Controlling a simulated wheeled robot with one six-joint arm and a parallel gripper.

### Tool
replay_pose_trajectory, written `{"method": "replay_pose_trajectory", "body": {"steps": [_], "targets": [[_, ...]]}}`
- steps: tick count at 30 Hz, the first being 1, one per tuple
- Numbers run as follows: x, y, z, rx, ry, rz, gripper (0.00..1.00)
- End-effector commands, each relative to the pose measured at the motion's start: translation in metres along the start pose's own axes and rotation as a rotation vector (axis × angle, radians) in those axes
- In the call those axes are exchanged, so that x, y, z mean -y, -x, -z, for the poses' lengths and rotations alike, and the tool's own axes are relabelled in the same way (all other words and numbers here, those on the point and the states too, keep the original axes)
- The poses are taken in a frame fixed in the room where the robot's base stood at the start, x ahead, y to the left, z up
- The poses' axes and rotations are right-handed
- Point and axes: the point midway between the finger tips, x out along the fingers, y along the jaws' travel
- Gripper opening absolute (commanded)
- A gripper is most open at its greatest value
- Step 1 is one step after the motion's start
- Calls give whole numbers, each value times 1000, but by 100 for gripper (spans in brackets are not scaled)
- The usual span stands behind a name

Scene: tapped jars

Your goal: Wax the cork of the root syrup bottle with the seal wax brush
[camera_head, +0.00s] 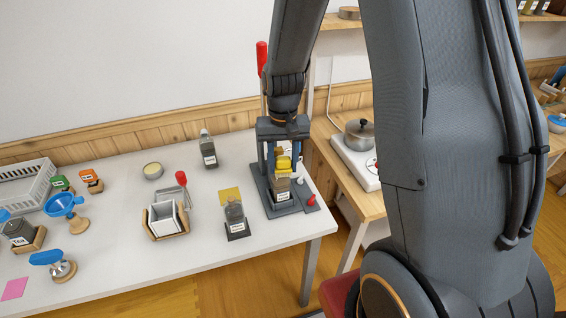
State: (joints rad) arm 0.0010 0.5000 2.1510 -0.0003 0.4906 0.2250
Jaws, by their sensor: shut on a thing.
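My gripper (284,158) points straight down at the right end of the white table. It is shut on a small yellow thing (284,163) just above a labelled bottle (282,189). Whether the yellow thing touches the bottle top is unclear. That bottle stands upright on a dark grey stand (264,198). Another labelled bottle (235,217) stands on a dark base in front of a yellow square, and a third bottle (208,151) stands farther back. The labels are too small to read, so I cannot tell which is the root syrup. I cannot make out the seal wax brush for certain.
A wooden holder (168,222) with a red-handled tool (181,178) stands mid-table, with a round cream-topped dish (153,171) behind it. Blue-topped items (64,206) and a white rack (27,182) are at left. A pot (359,134) sits on the right counter. The table's right edge is close.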

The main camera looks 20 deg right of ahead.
Motion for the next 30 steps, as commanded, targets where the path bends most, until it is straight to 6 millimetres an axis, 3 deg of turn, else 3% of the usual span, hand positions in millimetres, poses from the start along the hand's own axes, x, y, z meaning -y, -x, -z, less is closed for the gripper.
{"method": "replay_pose_trajectory", "body": {"steps": [11,30], "targets": [[0,-2,1,0,0,0,21],[11,-2,48,-1,0,0,21]]}}
